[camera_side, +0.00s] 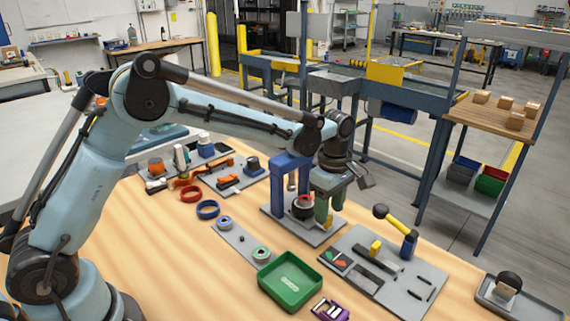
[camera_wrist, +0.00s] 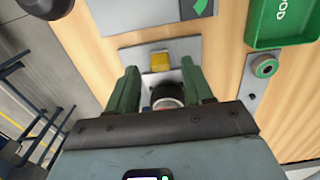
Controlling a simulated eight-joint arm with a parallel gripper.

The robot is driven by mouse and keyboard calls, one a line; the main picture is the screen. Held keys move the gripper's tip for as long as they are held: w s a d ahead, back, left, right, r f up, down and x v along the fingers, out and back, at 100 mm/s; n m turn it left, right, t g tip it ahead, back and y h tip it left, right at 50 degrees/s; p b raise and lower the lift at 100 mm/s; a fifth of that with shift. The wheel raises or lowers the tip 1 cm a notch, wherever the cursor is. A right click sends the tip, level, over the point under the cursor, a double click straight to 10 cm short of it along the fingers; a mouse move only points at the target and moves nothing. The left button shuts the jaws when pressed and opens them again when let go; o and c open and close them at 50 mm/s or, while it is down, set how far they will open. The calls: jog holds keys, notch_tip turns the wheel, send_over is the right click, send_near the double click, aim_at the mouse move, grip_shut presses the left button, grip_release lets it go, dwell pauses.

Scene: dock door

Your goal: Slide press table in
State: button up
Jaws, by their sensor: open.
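The blue press frame (camera_side: 291,168) stands upright on a grey base plate (camera_side: 283,227) near the middle of the bench. A dark round piece (camera_side: 303,206) sits low at the press; it also shows between my fingers in the wrist view (camera_wrist: 167,95). My gripper (camera_side: 324,217) points down just right of the press, its green fingers apart. In the wrist view my gripper (camera_wrist: 159,76) has a yellow block (camera_wrist: 160,61) on a grey plate just beyond its fingertips, between them in line. I cannot tell whether the fingers touch anything. The press table itself is largely hidden.
A grey board with slots (camera_side: 385,280), a yellow block and a yellow-handled lever (camera_side: 397,223) lies to the right. A green tray (camera_side: 290,283) and a grey strip with rings (camera_side: 241,243) are in front. Several parts stand at the back left.

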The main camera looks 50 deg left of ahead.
jog(key=shift+f, duration=1.5)
grip_shut()
